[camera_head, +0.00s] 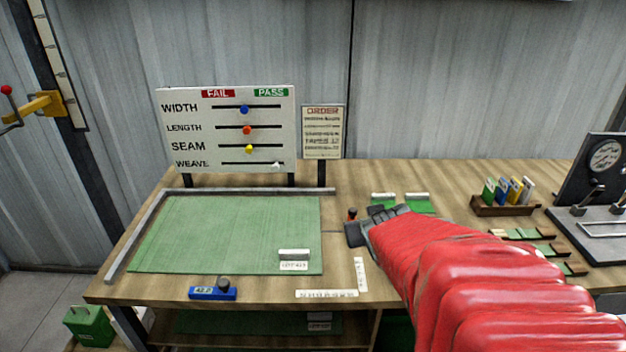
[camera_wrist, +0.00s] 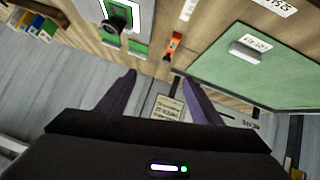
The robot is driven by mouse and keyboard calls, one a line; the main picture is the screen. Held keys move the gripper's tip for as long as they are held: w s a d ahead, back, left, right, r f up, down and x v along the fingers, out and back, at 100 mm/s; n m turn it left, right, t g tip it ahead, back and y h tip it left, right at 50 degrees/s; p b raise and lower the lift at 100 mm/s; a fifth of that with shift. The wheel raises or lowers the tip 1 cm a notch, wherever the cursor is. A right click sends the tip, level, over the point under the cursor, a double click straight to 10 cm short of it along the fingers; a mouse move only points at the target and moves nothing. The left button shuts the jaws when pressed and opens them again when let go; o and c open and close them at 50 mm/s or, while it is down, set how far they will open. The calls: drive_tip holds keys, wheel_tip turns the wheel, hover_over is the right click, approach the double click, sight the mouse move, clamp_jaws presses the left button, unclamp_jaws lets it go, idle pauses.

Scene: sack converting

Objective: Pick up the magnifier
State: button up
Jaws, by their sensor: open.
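A dark piece with a white-edged frame and a grey round knob (camera_wrist: 120,14), which looks like the magnifier, stands on a green swatch at the top of the wrist view. In the head view my arm seems to hide it. My gripper (camera_wrist: 157,76) is open and empty, with its two dark fingers apart and the framed piece beyond the left fingertip. In the head view my gripper (camera_head: 374,222) is over the table, right of the green mat (camera_head: 225,225). A small orange and dark item (camera_wrist: 173,46) lies just beyond the fingertips.
A gauge board (camera_head: 226,132) with coloured sliders and an order sign (camera_head: 323,133) stand at the back. A rack of coloured cards (camera_head: 505,206) and a dark dial device (camera_head: 602,160) are at the right. A blue tool (camera_head: 213,293) lies at the front edge.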

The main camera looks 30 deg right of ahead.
drive_tip(key=s+d+f+m+t, duration=0.1)
drive_tip(key=s+d+f, duration=0.3)
drive_tip(key=d, duration=0.3)
drive_tip(key=s+d+f+m+t, duration=0.1)
drive_tip(key=s+d+f, duration=0.3)
drive_tip(key=d, duration=0.4)
drive_tip(key=shift+t+h, duration=0.4)
drive_tip(key=shift+t, duration=0.2)
drive_tip(key=shift+d, duration=0.1)
drive_tip(key=shift+x, duration=4.25)
drive_tip(key=shift+a+f+x, duration=0.1)
drive_tip(key=shift+a+x, duration=0.05)
drive_tip(key=shift+x, duration=0.8)
drive_tip(key=shift+a+f+x, duration=0.1)
drive_tip(key=shift+x, duration=0.9)
drive_tip(key=shift+w+d+f, duration=0.25)
drive_tip(key=shift+w+d, duration=0.15)
drive_tip(key=shift+w, duration=0.15)
